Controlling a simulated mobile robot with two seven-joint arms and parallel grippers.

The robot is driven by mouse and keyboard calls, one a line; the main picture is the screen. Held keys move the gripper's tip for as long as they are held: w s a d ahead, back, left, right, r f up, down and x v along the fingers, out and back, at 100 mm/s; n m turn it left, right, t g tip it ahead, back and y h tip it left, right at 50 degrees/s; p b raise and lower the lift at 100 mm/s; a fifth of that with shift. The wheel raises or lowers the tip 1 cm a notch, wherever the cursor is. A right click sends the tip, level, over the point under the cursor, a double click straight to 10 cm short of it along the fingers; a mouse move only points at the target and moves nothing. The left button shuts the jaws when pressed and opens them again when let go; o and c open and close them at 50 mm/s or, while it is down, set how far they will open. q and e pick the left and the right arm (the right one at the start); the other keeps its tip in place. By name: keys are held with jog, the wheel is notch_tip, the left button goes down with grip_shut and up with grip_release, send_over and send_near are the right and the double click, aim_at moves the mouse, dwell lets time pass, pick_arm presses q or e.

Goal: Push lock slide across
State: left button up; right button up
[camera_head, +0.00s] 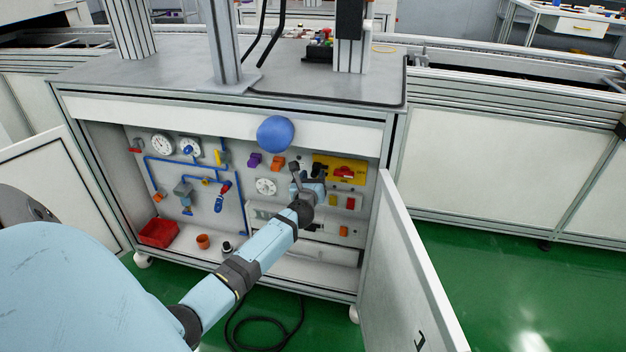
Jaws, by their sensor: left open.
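My left gripper (297,172) reaches into the open cabinet (88,103), in front of its back panel. Its jaws look small and dark, and it holds nothing that I can see. Just right of it is a yellow plate (322,160) with a red switch handle (344,173). The lock slide cannot be picked out clearly; it may be on or beside this plate, partly behind the gripper. I cannot tell whether the gripper touches the plate. My right gripper is not in view.
A blue ball (275,133) shows before the cabinet's upper edge. Left are gauges (162,145) and blue pipes (155,175). A red bin (158,233) and an orange cup (203,241) stand on the cabinet floor. The right door (405,270) stands open beside my arm.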

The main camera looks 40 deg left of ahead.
pick_arm(q)
grip_shut()
jog(key=d, duration=0.1)
jog(key=w+d, duration=0.1)
jog(key=d, duration=0.1)
jog(key=shift+w, duration=0.25)
grip_release()
jog(key=shift+w+d, duration=0.1)
jog(key=shift+d, duration=0.05)
